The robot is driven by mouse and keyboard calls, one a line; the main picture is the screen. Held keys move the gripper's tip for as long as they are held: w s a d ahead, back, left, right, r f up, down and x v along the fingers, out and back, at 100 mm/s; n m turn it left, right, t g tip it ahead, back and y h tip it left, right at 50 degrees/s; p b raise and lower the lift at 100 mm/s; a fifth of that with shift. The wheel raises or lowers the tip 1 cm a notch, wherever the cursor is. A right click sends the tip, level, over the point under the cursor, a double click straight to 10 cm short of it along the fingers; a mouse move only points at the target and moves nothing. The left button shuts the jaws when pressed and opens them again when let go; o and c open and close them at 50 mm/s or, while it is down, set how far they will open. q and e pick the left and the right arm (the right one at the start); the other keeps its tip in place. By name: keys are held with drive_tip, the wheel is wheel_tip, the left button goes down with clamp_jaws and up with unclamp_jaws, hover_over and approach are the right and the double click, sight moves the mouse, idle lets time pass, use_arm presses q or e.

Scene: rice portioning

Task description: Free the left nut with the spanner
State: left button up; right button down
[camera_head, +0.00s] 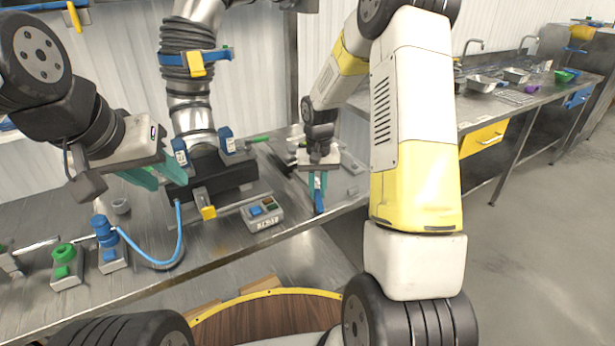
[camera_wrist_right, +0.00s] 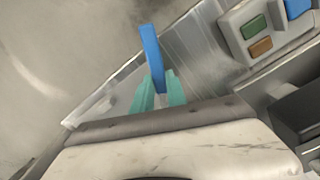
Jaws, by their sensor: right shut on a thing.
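My right gripper (camera_head: 318,181) is over the bench's front edge, right of the machine. It is shut on a blue bar, which I take for the spanner (camera_head: 319,203); the bar sticks out past the teal fingers in the right wrist view (camera_wrist_right: 151,55). My left gripper (camera_head: 168,183) is at the left side of the black block (camera_head: 222,178), its teal fingers apart with nothing seen between them. Two blue fittings stand on the block, a left one (camera_head: 180,151) and a right one (camera_head: 227,138). I cannot tell whether the left one is the nut.
A grey control box (camera_head: 262,213) with coloured buttons stands in front of the block; it also shows in the right wrist view (camera_wrist_right: 262,35). A blue hose (camera_head: 150,258) curves over the steel bench (camera_head: 215,248). A green-knobbed unit (camera_head: 65,265) is at left.

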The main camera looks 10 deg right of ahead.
drive_tip(key=shift+d+n, duration=0.75)
drive_tip(key=shift+n, duration=0.15)
drive_tip(key=shift+w+d+n, duration=0.15)
drive_tip(key=shift+d+n, duration=0.6)
drive_tip(key=shift+n, duration=0.15)
